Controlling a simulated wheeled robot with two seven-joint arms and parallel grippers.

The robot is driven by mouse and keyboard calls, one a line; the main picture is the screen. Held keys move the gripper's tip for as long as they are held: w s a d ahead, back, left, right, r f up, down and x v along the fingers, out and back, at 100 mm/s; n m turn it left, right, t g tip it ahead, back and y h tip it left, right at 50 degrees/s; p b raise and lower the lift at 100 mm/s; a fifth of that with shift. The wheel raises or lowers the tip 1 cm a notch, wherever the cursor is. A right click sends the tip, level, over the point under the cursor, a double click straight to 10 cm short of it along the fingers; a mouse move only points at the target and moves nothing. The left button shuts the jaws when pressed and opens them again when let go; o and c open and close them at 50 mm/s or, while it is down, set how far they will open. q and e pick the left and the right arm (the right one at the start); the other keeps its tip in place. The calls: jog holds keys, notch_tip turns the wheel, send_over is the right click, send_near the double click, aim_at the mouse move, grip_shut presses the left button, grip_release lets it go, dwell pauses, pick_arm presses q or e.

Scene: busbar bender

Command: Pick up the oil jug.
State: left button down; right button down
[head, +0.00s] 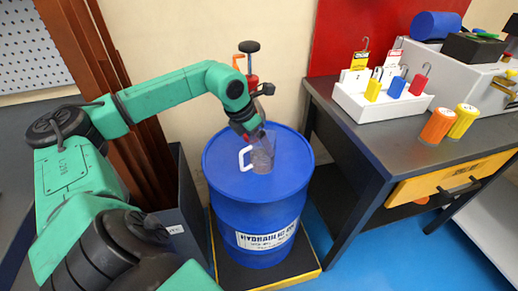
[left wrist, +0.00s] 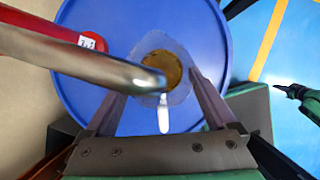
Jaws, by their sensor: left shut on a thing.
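The oil jug (head: 263,160) is clear, with a white handle on its left side in the head view. It is upright at the top of the blue drum (head: 255,215); I cannot tell whether its base touches the lid. My left gripper (head: 254,135) comes down from above and is shut on the jug's upper part. In the left wrist view, the jug (left wrist: 162,68) shows amber oil inside and sits between the two fingers of the left gripper (left wrist: 163,85). A green and black part at the right edge there looks like my right gripper (left wrist: 290,92); its jaws are unclear.
A red pump with a curved metal spout (left wrist: 85,62) stands behind the jug, close to my left gripper. A workbench (head: 400,140) with a white padlock rack (head: 380,105) and orange and yellow cylinders is at the right. A dark bin (head: 180,215) stands left of the drum.

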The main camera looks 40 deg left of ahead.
pick_arm(q)
jog(key=shift+r, duration=0.2)
